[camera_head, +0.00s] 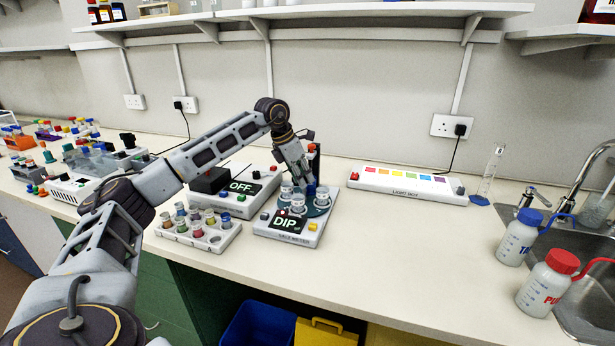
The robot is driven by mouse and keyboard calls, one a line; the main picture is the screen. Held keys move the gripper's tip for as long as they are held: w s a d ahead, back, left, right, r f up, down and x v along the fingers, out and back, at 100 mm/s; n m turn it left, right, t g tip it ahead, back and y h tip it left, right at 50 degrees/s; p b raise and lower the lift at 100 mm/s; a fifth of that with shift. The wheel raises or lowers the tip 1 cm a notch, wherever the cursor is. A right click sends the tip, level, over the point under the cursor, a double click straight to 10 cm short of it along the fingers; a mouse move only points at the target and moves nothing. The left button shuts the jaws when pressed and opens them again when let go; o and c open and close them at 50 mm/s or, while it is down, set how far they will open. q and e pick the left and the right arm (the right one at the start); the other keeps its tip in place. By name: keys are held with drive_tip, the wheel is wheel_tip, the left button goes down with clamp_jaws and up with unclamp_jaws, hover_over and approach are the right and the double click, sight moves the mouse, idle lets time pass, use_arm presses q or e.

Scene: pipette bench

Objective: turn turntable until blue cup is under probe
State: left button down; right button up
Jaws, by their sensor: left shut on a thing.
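The turntable (313,209) is a dark blue-green disc on the white meter box (285,231), whose sign reads "DIP". Small clear cups stand on it: one at the left (287,189), one at the front (298,204) and one at the right (322,196). Their contents are too small for me to tell which is the blue cup. My left gripper (309,187) points down over the back of the disc, among the cups, shut on a small part of the turntable.
A rack of several coloured vials (198,232) and a box with an "OFF" sign (243,187) stand to the left. A light box (405,186) is at the back right. Two wash bottles (518,240) stand by the sink. The front right bench is clear.

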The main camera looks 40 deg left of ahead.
use_arm(q)
drive_tip(key=c, duration=1.2)
unclamp_jaws()
drive_tip(key=shift+v, duration=6)
use_arm(e)
drive_tip(key=shift+w, duration=0.2)
drive_tip(key=shift+r, duration=0.1)
use_arm(q)
wheel_tip(320, 180, up, 22)
drive_tip(key=p, duration=2.2)
use_arm(e)
drive_tip(key=s+d+r, duration=0.2)
drive_tip(key=s+r, duration=0.1)
drive_tip(key=s, duration=0.7)
drive_tip(key=s+d+r+g, duration=0.1)
drive_tip(key=s+r, duration=0.3)
drive_tip(key=s, duration=0.6)
drive_tip(key=shift+d, duration=0.35)
